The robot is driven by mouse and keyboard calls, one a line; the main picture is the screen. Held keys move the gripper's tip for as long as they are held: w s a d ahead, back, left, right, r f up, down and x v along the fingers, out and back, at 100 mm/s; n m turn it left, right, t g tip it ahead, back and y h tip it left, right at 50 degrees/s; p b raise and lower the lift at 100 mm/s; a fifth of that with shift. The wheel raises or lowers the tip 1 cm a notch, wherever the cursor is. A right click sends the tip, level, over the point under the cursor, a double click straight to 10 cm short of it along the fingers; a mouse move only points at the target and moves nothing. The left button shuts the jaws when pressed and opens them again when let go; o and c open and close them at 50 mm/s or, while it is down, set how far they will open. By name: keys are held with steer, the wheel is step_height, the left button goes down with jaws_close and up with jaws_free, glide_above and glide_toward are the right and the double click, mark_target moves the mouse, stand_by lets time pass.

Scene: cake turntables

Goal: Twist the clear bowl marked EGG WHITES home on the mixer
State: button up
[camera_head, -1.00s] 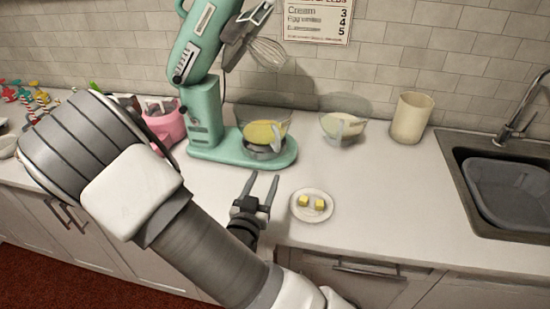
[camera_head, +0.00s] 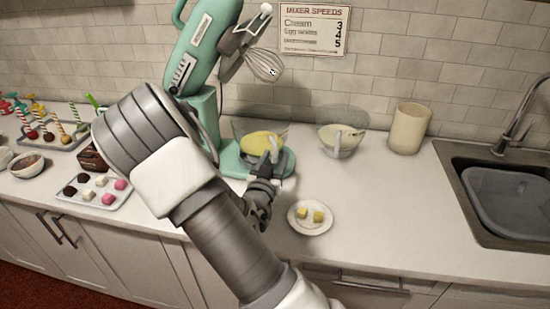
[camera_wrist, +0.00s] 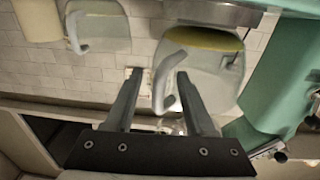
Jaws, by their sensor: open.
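The teal mixer (camera_head: 208,45) stands with its head tilted up and its whisk (camera_head: 266,66) raised. A clear bowl with yellow contents (camera_head: 258,142) sits on the mixer base (camera_head: 285,170); no marking on it is readable. Its handle (camera_head: 274,150) faces the front. My gripper (camera_head: 268,168) is at this handle, fingers open. In the wrist view, the handle (camera_wrist: 167,75) of the mixer bowl (camera_wrist: 215,80) lies between the open fingers of my gripper (camera_wrist: 158,75), not clamped. A second clear bowl with pale contents (camera_head: 341,140) stands on the counter to the right; its marking is also unreadable.
A plate with two yellow cubes (camera_head: 296,225) lies in front of the mixer. A cream canister (camera_head: 409,128) and a sink (camera_head: 505,190) are to the right. A sweets tray (camera_head: 85,195) is at left. The speed sign (camera_head: 314,29) hangs on the wall.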

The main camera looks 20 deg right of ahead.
steer(key=shift+w+d, duration=0.1)
jaws_close()
stand_by(1.4)
steer(key=shift+a+m+g+h, duration=0.7)
steer(key=shift+a+h, duration=0.15)
steer(key=shift+h, duration=0.05)
steer(key=shift+w, duration=0.1)
steer(key=shift+w+a+m+g+h, duration=0.15)
steer(key=shift+a+m+g+h, duration=0.55)
steer(key=shift+a+g, duration=0.1)
